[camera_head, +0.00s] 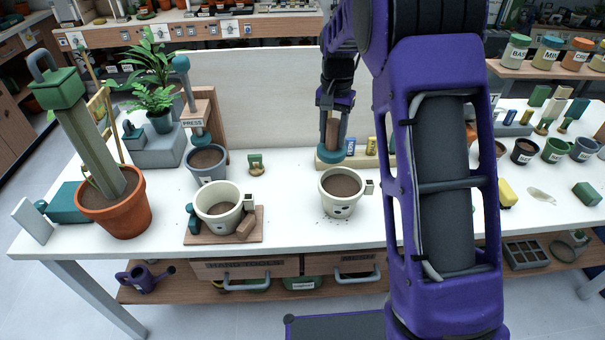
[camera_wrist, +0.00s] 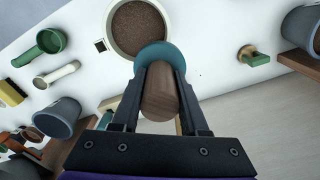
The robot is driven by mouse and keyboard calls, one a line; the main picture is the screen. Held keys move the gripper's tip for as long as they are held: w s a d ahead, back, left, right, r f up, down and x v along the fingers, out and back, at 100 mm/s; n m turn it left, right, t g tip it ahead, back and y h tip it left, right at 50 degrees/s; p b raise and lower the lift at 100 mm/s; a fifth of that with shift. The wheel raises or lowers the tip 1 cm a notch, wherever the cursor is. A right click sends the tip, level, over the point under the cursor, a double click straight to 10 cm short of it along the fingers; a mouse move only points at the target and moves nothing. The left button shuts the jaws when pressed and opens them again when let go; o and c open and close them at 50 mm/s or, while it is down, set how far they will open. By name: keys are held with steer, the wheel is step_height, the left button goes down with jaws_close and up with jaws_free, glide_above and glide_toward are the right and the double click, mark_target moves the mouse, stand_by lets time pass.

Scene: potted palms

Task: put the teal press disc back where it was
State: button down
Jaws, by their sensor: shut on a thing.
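The teal press disc (camera_head: 330,154) has an upright wooden handle (camera_head: 333,132). My gripper (camera_head: 334,122) is shut on that handle. The disc is at the lower end, behind the cream pot of soil (camera_head: 341,207) and at the left end of a low wooden rack (camera_head: 374,161). I cannot tell whether the disc touches the rack. In the wrist view the teal disc (camera_wrist: 153,52) shows beyond my gripper (camera_wrist: 160,75), overlapping the edge of the soil pot (camera_wrist: 112,30). The wooden handle (camera_wrist: 159,95) lies between the two fingers.
A blue tube (camera_head: 350,147) and a yellow tube (camera_head: 371,146) stand in the rack. A second cream pot (camera_head: 222,211) stands on a wooden board at left, near a terracotta pot (camera_head: 126,213). A press stand (camera_head: 199,118) stands behind a grey pot (camera_head: 206,172). A pale panel backs the table.

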steer(key=w+a+f+b, duration=0.1)
steer(key=w+a+f, duration=0.4)
steer(key=w+a, duration=0.55)
steer(key=f, duration=0.9)
steer(key=shift+w+d+f+b, duration=0.25)
steer(key=shift+b, duration=0.05)
steer(key=shift+f, duration=0.1)
steer(key=shift+c, duration=2.1)
jaws_free()
step_height(320, 180, up, 12)
steer(key=shift+p, duration=0.35)
